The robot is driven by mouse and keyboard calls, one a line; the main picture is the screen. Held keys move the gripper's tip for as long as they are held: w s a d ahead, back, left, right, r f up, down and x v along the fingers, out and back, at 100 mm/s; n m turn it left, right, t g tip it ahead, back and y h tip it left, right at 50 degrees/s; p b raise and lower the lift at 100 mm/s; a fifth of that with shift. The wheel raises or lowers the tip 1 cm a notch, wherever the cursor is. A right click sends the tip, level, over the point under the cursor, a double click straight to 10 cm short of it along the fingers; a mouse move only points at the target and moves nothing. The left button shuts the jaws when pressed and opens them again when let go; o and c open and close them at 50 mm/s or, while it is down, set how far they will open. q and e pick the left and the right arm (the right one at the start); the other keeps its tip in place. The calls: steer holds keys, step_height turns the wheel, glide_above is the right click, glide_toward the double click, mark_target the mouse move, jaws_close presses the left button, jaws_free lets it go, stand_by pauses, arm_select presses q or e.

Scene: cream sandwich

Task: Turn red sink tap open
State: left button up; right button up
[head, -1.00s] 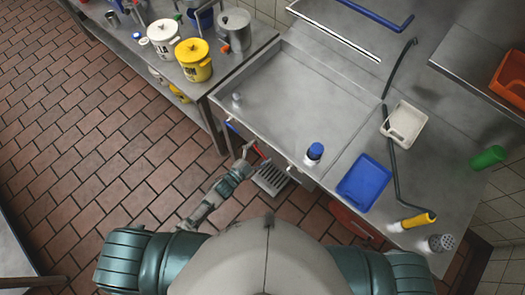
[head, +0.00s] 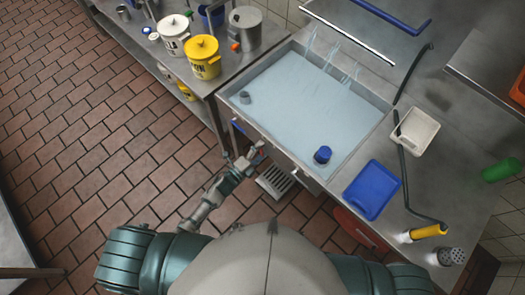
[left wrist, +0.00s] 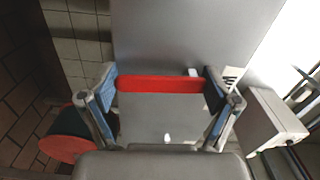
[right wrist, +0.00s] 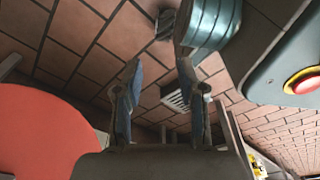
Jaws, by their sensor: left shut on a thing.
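The red sink tap (head: 258,148) is a small red handle under the front edge of the steel sink (head: 222,97). My left gripper (head: 246,159) is at it. In the left wrist view, the red handle (left wrist: 157,84) lies across between the two fingers, and the gripper is shut on it. The sink holds pale water (head: 300,105), and several thin streams fall at its back edge. My right gripper (right wrist: 159,64) shows only in its own wrist view. Its fingers are apart with nothing between them.
A blue tap (head: 237,123) sits left of the red one. A floor grate (head: 274,182) lies below. A blue tray (head: 372,190) and a white tray (head: 417,130) rest on the counter. A large red disc (right wrist: 45,130) is beside my right gripper.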

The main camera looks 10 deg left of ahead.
arm_select(q)
steer(key=shift+a+f+m, duration=0.1)
steer(key=shift+f+m, duration=0.2)
steer(key=shift+m, duration=0.3)
steer(key=shift+s, duration=0.1)
steer(key=o, duration=1.4)
steer(key=v, duration=1.1)
steer(key=shift+s+a, duration=0.25)
steer(key=shift+s, duration=0.05)
